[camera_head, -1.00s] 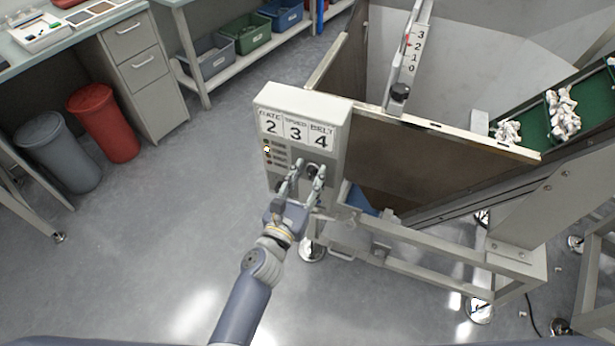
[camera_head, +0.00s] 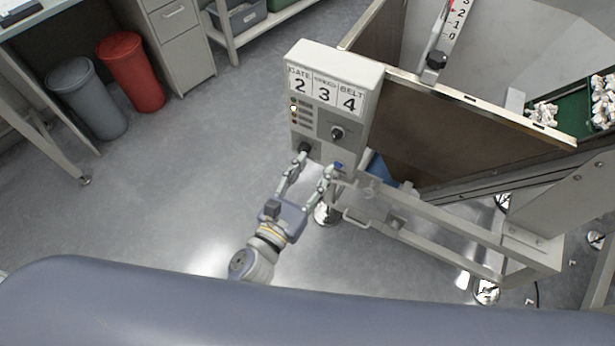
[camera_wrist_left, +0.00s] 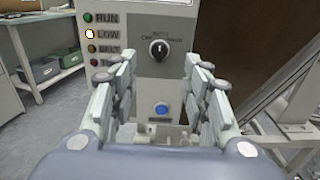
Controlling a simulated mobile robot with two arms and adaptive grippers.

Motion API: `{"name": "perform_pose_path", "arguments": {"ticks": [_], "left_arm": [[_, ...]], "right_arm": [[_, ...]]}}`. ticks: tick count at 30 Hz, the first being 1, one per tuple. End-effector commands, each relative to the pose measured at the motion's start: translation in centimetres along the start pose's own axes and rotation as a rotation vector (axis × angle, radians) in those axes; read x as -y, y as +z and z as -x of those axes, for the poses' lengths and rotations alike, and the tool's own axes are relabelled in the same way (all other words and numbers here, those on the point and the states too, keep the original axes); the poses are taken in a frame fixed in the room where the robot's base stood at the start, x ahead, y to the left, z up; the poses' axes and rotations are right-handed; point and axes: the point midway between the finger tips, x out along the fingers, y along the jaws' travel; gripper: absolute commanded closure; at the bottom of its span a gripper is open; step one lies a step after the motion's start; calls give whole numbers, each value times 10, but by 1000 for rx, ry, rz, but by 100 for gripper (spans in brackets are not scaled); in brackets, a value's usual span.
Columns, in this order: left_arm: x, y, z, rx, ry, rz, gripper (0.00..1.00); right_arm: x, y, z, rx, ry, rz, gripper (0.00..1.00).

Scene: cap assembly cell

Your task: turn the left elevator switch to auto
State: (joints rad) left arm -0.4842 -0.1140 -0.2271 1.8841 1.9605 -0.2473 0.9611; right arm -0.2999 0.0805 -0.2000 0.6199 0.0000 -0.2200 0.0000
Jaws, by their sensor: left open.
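The black rotary switch (camera_head: 337,133) is on the front of a grey control box (camera_head: 334,57). In the left wrist view the switch (camera_wrist_left: 159,48) sits below the word AUTO, with other small labels to its sides; its white mark seems to point up and a little left. My left gripper (camera_head: 319,164) is open and empty, below the switch and in front of the box's lower part. In the left wrist view its fingers (camera_wrist_left: 160,88) stand wide apart, with the switch visible above and between them. My right gripper is in neither view.
A blue button (camera_wrist_left: 161,110) sits below the switch. Indicator lamps (camera_wrist_left: 89,34) line the box's left side, with the LOW lamp lit. A brown hopper panel (camera_head: 440,125) and metal frame stand right of the box. Red (camera_head: 132,72) and grey bins stand left; the floor between is clear.

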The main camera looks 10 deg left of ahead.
Motion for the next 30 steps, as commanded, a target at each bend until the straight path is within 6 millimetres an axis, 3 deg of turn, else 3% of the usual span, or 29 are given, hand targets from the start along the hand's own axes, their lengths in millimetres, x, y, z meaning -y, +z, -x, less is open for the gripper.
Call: {"name": "perform_pose_path", "arguments": {"ticks": [7, 25, 28, 30], "left_arm": [[0, 0, 19, 0, 0, 1, 57], [0, -1, 20, -2, -1, -4, 57], [4, -17, 21, -36, -16, -58, 57], [10, -44, 23, -91, -44, -154, 57]], "right_arm": [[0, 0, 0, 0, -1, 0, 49], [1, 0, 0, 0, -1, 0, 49], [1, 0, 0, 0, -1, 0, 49], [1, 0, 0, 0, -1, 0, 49]]}}
